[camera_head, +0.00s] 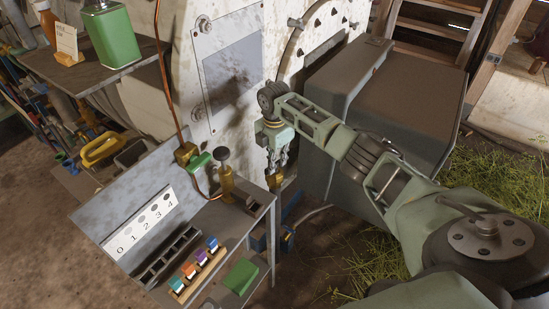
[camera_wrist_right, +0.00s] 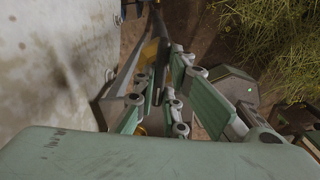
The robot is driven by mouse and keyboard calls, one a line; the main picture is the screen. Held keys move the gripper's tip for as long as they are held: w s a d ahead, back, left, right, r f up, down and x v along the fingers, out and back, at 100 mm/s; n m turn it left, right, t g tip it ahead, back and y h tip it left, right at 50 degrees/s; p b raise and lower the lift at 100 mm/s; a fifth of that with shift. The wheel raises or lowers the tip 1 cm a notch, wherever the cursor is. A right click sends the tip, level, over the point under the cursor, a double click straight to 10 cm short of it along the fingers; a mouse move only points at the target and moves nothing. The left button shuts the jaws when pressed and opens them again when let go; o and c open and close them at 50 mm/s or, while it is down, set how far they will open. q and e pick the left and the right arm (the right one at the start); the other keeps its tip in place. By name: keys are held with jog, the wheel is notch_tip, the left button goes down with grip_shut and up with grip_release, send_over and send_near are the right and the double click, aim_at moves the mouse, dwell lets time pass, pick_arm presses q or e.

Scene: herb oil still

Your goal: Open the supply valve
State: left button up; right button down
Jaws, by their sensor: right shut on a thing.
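My left gripper is not in view.
The white still wall (camera_head: 215,120) stands close behind the gripper. A grey box (camera_head: 395,100) stands to the right. The bench holds a 0-to-4 scale card (camera_head: 145,222), a rack of coloured-capped vials (camera_head: 198,272) and a brass fitting (camera_head: 226,180). A blue fitting (camera_head: 288,236) is below.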

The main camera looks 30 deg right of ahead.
jog(key=m+p, duration=0.1)
jog(key=m, duration=0.1)
jog(key=m+p, duration=0.1)
jog(key=m, duration=0.1)
jog(key=shift+r+m+p, duration=0.2)
jog(key=shift+m+p, duration=0.1)
jog(key=shift+p, duration=0.1)
jog(key=m+p, duration=0.2)
jog(key=m, duration=0.3)
jog(key=shift+p, duration=0.35)
jog(key=m+p, duration=0.1)
jog(key=m, duration=0.2)
jog(key=shift+m, duration=0.4)
jog(key=shift+f+m+p, duration=0.1)
jog(key=shift+m+p, duration=0.4)
jog(key=shift+m, duration=0.7)
jog(key=shift+w, duration=0.1)
jog(key=c, duration=1.8)
grip_release()
